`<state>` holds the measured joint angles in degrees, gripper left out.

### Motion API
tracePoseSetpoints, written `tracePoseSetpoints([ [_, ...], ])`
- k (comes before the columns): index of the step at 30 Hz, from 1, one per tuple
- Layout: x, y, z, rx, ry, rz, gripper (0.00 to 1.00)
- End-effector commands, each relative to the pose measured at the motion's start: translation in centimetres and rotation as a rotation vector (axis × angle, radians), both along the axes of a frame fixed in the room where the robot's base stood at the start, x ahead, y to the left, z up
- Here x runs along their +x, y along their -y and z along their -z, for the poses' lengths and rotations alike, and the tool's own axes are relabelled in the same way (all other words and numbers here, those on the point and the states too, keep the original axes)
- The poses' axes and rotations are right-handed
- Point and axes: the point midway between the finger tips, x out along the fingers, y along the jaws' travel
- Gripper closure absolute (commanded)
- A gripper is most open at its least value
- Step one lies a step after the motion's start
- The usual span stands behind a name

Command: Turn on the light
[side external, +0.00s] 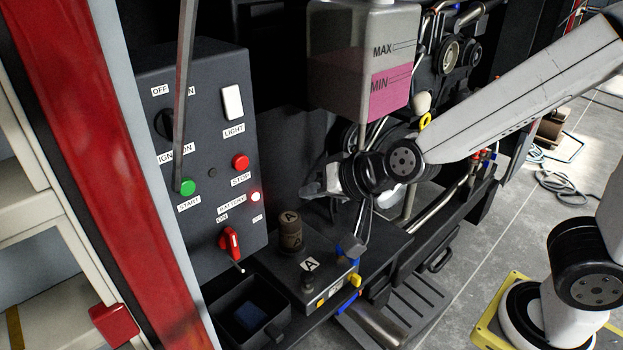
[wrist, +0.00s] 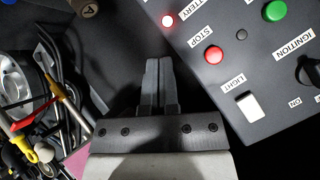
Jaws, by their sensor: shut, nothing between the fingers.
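The light switch (side external: 232,103) is a white rocker at the top right of the dark control panel (side external: 215,215), above its LIGHT label. The switch also shows in the wrist view (wrist: 249,107), to the right of my gripper. My gripper (wrist: 159,62) is shut and empty, its fingers together. In the side view my gripper (side external: 308,190) is to the right of the panel, lower than the switch and apart from it. I cannot tell whether the switch is on or off.
The panel also has a green START button (side external: 188,187), a red STOP button (side external: 240,161), a lit red BATTERY lamp (side external: 255,197) and a red rotary switch (side external: 230,243). A tank with pink fluid (side external: 363,70) hangs above my wrist. A thin grey bar (side external: 183,90) crosses before the panel.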

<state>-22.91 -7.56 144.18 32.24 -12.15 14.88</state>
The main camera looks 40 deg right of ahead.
Motion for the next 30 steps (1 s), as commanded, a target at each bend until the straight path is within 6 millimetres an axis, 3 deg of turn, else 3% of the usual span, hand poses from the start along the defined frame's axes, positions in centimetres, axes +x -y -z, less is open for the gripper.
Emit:
tracePoseSetpoints([
  [6,0.0,-3.4,-5.0,0.239,0.158,0.131,1.0],
  [15,-1.8,-5.7,-10.6,0.571,0.298,0.338,1.0],
  [21,-3.6,-5.9,-12.8,0.744,0.341,0.467,1.0],
  [30,-4.9,-5.7,-13.9,0.848,0.358,0.559,1.0],
])
